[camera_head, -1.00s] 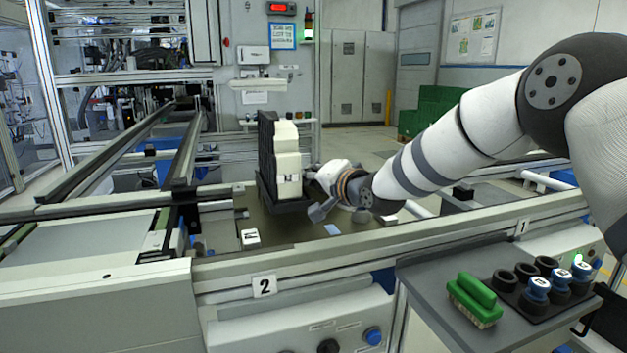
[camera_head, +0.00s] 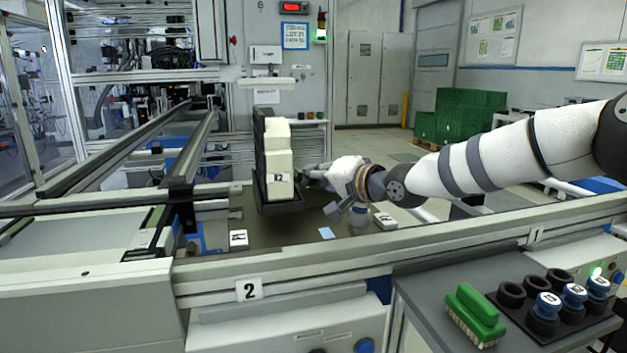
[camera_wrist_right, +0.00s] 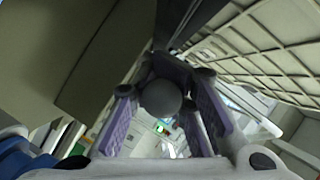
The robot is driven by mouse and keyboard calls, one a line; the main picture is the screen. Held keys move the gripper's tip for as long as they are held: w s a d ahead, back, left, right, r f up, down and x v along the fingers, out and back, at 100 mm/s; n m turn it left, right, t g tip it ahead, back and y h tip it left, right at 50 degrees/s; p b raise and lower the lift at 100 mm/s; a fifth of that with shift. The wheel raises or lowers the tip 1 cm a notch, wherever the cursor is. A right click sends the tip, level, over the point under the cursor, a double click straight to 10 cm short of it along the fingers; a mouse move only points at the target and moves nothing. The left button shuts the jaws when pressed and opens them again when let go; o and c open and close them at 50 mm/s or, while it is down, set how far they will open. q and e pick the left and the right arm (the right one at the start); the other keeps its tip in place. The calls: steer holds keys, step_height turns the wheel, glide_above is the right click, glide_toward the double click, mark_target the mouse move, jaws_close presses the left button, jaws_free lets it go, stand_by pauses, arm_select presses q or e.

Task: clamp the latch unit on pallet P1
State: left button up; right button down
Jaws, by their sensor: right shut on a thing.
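My right gripper (camera_head: 326,193) is over the middle of the line, just right of a cream block unit with a dark back plate (camera_head: 279,160). In the right wrist view my right gripper's purple-padded fingers (camera_wrist_right: 163,115) are closed around a dark grey ball-shaped knob (camera_wrist_right: 161,98). What the knob is fixed to is hidden behind it. The cream unit stands upright on a dark base and bears a label that seems to read R2. I cannot tell which part is the latch unit or pallet P1. My left gripper is not in view.
The line's front rail (camera_head: 400,252) runs across, with signs 2 (camera_head: 249,290) and 1 (camera_head: 538,234). Small white labelled blocks stand at left (camera_head: 238,238) and right (camera_head: 385,221).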

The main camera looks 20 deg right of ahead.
stand_by(0.3)
steer(key=c, duration=1.9)
jaws_free()
steer(key=shift+c, duration=0.2)
steer(key=shift+o, duration=0.9)
steer(key=shift+s+d+r, duration=0.15)
steer(key=shift+s+r, duration=0.05)
steer(key=shift+s, duration=0.1)
steer(key=shift+w, duration=0.1)
